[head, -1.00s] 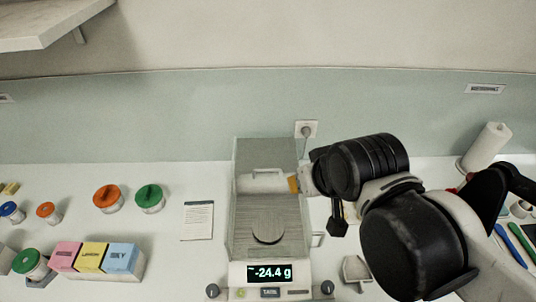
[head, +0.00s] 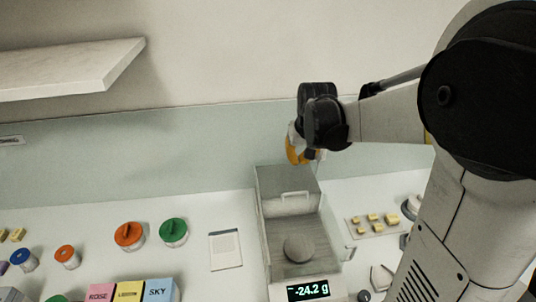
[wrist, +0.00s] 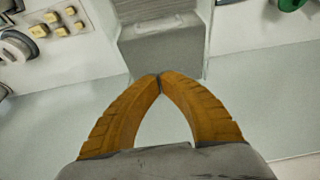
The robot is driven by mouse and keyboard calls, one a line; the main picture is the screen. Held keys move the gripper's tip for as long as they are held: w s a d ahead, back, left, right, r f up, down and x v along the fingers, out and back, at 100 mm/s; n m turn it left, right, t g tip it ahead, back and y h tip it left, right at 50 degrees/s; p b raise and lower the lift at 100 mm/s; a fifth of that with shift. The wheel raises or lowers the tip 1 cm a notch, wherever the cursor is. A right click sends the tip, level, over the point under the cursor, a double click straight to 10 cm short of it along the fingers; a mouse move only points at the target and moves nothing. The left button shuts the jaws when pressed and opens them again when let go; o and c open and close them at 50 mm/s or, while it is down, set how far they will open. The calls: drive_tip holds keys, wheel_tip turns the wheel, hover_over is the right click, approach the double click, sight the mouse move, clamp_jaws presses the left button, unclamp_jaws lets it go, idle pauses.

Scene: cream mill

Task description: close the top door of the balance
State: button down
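The balance (head: 330,222) stands on the counter, a grey box chamber with a round pan (head: 299,248) visible through its top. The top door (head: 284,180) shows as a panel at the chamber's rear, with a pale bar handle (head: 294,200) at its front edge; the top looks open over the pan. My gripper (head: 298,160), with orange fingers, is raised above and behind the balance, apart from it. In the wrist view its fingertips (wrist: 159,76) meet with nothing seen between them. The balance's rear part (wrist: 165,45) shows beyond the fingertips.
A tray of small yellow blocks (head: 375,223) lies right of the balance. A card (head: 225,250) and jars with orange (head: 129,234) and green (head: 173,231) lids stand left. A shelf (head: 70,70) juts out at upper left. The back wall is close behind the balance.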

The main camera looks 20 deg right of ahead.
drive_tip(key=b, duration=0.2)
hover_over(296, 190)
drive_tip(key=w, duration=0.2)
drive_tip(key=f, duration=0.9)
drive_tip(key=shift+w+d+f, duration=0.1)
drive_tip(key=shift+d+f, duration=0.1)
drive_tip(key=shift+d, duration=0.05)
drive_tip(key=s, duration=0.1)
drive_tip(key=s+a, duration=0.1)
drive_tip(key=s, duration=0.1)
drive_tip(key=shift+s+p, duration=0.3)
drive_tip(key=shift+s+a, duration=0.1)
drive_tip(key=shift+s, duration=0.1)
drive_tip(key=shift+w+f, duration=0.1)
drive_tip(key=shift+f, duration=0.05)
drive_tip(key=s+a, duration=0.2)
drive_tip(key=s, duration=0.7)
drive_tip(key=s+a+p, duration=0.1)
drive_tip(key=s+a, duration=0.2)
drive_tip(key=s, duration=0.6)
drive_tip(key=shift+s+a, duration=0.15)
drive_tip(key=shift+s, duration=0.15)
